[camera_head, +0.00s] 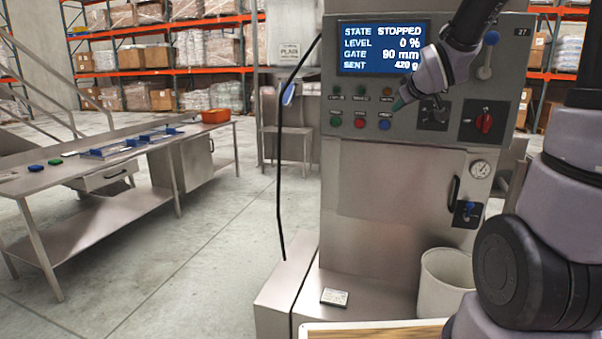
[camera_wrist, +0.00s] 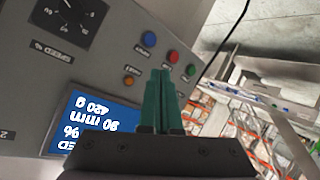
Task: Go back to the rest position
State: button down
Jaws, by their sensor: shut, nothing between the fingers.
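My gripper (camera_head: 402,101) is in front of the weigher's control panel (camera_head: 350,100), close to the blue button (camera_head: 384,124) at the right end of the button row. Its green fingers (camera_wrist: 160,104) are together and empty in the wrist view, pointing toward the panel's buttons. I cannot tell whether the fingertips touch the panel. The display (camera_head: 381,47) reads STOPPED, level 0 %, gate 90 mm, sent 420 g. The red button (camera_head: 360,124) and green button (camera_head: 336,122) are uncovered.
A red rotary switch (camera_head: 484,122) and a lever (camera_head: 487,55) are on the panel's right. A white bin (camera_head: 446,277) stands below. Open floor (camera_head: 213,255) lies between.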

jog(key=s+a+m+g+y, duration=0.1)
jog(key=s+m, duration=0.3)
jog(key=s, duration=0.9)
jog(key=s+a+r+m+g, duration=0.1)
jog(key=s+m+g, duration=0.3)
jog(key=s, duration=1)
jog(key=shift+s+a+r+m+g+y, duration=0.15)
jog(key=shift+a+r+m+g+y, duration=0.2)
jog(key=shift+m, duration=0.45)
